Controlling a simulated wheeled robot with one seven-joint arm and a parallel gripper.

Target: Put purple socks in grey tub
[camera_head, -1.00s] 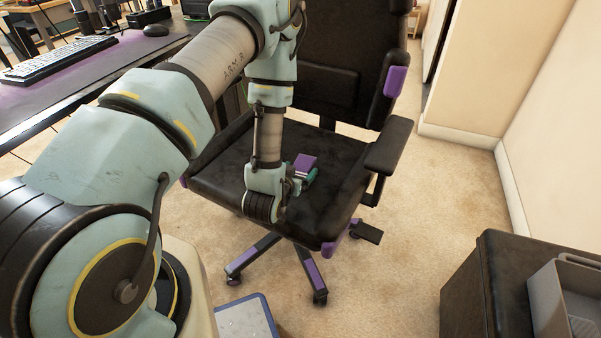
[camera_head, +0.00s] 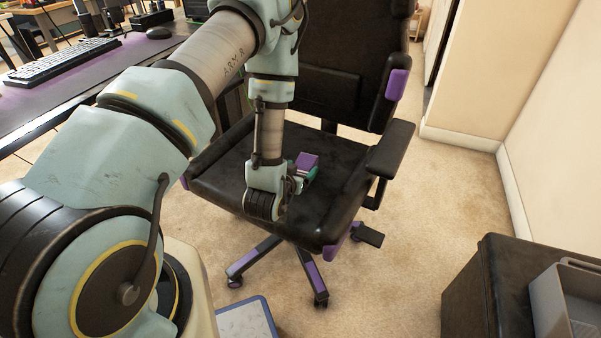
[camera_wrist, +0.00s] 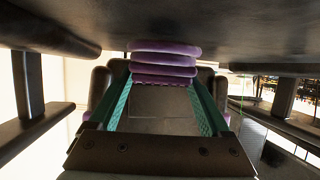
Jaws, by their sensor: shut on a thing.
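The purple socks (camera_head: 307,161) are a small folded bundle over the seat of the black office chair (camera_head: 340,190). In the wrist view the socks (camera_wrist: 165,62) show as stacked purple folds between the tips of my gripper's green fingers. My gripper (camera_head: 300,175) is low at the seat and shut on the socks. In the wrist view it (camera_wrist: 165,85) has one finger on each side of them. I cannot tell whether the socks still touch the seat. The grey tub (camera_head: 560,300) stands at the lower right on a dark box-like stand, partly cut off by the frame edge.
The chair's armrest (camera_head: 390,148) and backrest (camera_head: 350,60) rise beside and behind my gripper. A desk (camera_head: 90,90) with a keyboard (camera_head: 62,60) is at the left. Clear carpet (camera_head: 420,220) lies between the chair and the dark stand (camera_head: 480,285).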

